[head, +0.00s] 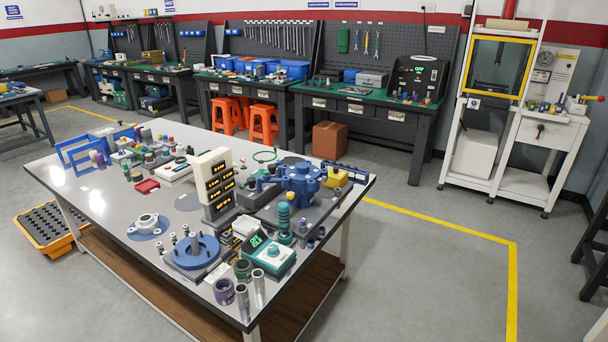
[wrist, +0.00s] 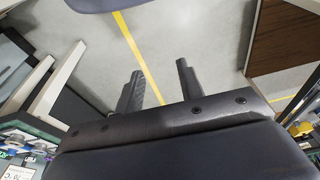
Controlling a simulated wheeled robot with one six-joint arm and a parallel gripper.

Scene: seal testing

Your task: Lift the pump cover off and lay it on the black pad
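A blue pump (head: 300,182) with a round top stands on a grey base at the right of the bench. A blue flanged disc (head: 194,252) with a central shaft and several upright metal pins sits on a grey base nearer the front. A silver cover-like part (head: 148,221) lies on a round blue pad (head: 160,231) to its left. I cannot tell for sure which part is the pump cover. A dark grey round pad (head: 188,202), perhaps the black pad, looks bare. My gripper (wrist: 157,84) is open and empty over the floor, away from these things.
The grey bench (head: 90,210) is crowded at its right and front with a tall display stack (head: 213,180), a teal box (head: 272,258) and metal cylinders (head: 259,285). Its left front is clearer. An orange-framed tray (head: 82,235) stands on the floor.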

